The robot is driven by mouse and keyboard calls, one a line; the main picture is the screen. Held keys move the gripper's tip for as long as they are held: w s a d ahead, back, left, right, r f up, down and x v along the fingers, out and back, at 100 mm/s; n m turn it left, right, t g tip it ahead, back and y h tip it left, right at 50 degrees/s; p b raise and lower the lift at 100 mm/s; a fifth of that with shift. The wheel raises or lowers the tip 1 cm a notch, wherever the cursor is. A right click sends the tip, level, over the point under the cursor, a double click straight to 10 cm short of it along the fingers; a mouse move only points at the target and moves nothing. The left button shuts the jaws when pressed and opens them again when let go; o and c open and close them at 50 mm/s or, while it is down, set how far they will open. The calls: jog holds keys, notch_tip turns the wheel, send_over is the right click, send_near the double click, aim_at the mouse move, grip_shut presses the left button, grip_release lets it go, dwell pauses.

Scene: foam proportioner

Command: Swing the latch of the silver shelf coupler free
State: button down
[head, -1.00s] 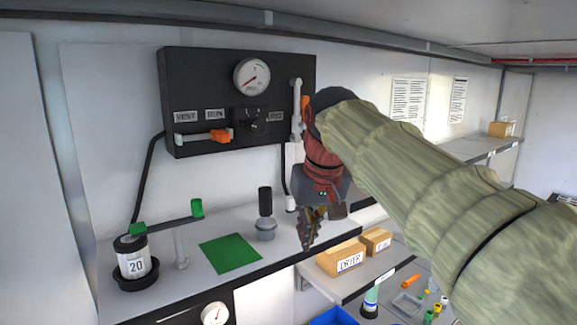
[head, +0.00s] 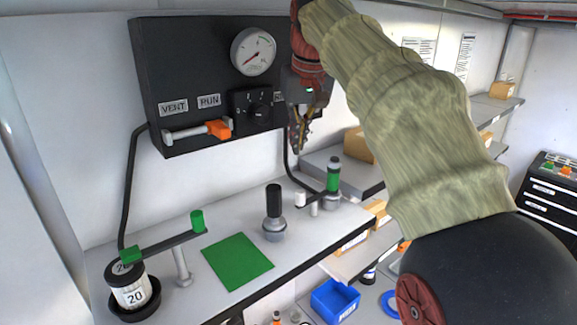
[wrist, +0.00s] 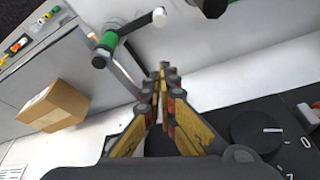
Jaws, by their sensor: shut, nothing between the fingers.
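On the wall shelf stands a silver-grey coupler (head: 274,231) with a black upright top. To its right stands a green-banded coupler (head: 333,181) with a grey base, also in the wrist view (wrist: 109,40). A dark bar with a white end (head: 300,199) reaches left from it. I cannot tell for sure which one is the silver shelf coupler, and no latch shows clearly on the black-topped one. My gripper (head: 297,148) is shut and empty, pointing down above the shelf by the panel's right edge, apart from both couplers. Its closed fingertips show in the wrist view (wrist: 163,68).
A black wall panel (head: 185,65) with a gauge, a knob and an orange-and-grey lever (head: 200,131) is behind and left of my gripper. A green mat (head: 238,262), a pivoted bar and a container marked 20 (head: 132,289) occupy the shelf's left. Cardboard boxes stand right.

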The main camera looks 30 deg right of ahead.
jog(key=shift+w, duration=0.35)
jog(key=shift+s, duration=0.1)
notch_tip(320, 180, down, 10)
jog(key=p, duration=0.1)
jog(key=shift+s+r+p, duration=0.2)
jog(key=shift+r+p, duration=0.05)
jog(key=shift+p, duration=0.1)
dwell(0.3)
jog(key=shift+s+a+r, duration=0.1)
jog(key=shift+s, duration=0.05)
